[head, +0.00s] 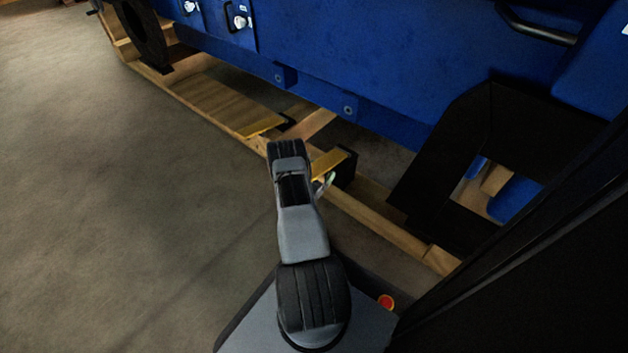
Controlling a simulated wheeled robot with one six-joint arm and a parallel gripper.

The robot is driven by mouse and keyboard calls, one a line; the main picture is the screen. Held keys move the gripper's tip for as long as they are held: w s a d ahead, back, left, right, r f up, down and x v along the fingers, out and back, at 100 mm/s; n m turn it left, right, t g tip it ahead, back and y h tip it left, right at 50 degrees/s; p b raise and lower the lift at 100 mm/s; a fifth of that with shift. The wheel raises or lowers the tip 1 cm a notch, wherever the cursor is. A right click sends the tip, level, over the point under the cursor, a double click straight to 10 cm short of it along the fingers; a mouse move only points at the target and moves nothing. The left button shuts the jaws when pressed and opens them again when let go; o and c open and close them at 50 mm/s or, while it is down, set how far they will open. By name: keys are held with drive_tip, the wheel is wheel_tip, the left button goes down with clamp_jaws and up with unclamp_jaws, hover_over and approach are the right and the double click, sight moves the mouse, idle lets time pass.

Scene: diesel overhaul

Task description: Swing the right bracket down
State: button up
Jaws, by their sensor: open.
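Two yellow pieces show low beside the blue engine: a left one (262,127) and a right one (330,163), each by a dark block. The right one may be the right bracket, but I cannot tell for sure. It looks roughly level, and my arm covers its left end. My gripper (328,184) shows only as a small pale tip beside my arm, just below the right yellow piece in the picture. The rest of it is hidden behind my arm. It is open, and I see nothing held. Whether it touches the piece cannot be told.
The blue engine (370,60) fills the top, on a wooden frame (385,223) running diagonally. A large black support (465,135) stands at the right, and a dark rounded one (140,35) at the top left. Bare concrete floor (110,200) is free at the left.

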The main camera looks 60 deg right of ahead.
drive_tip(key=p+v, duration=0.2)
drive_tip(key=v, duration=1.1)
drive_tip(key=shift+p, duration=0.35)
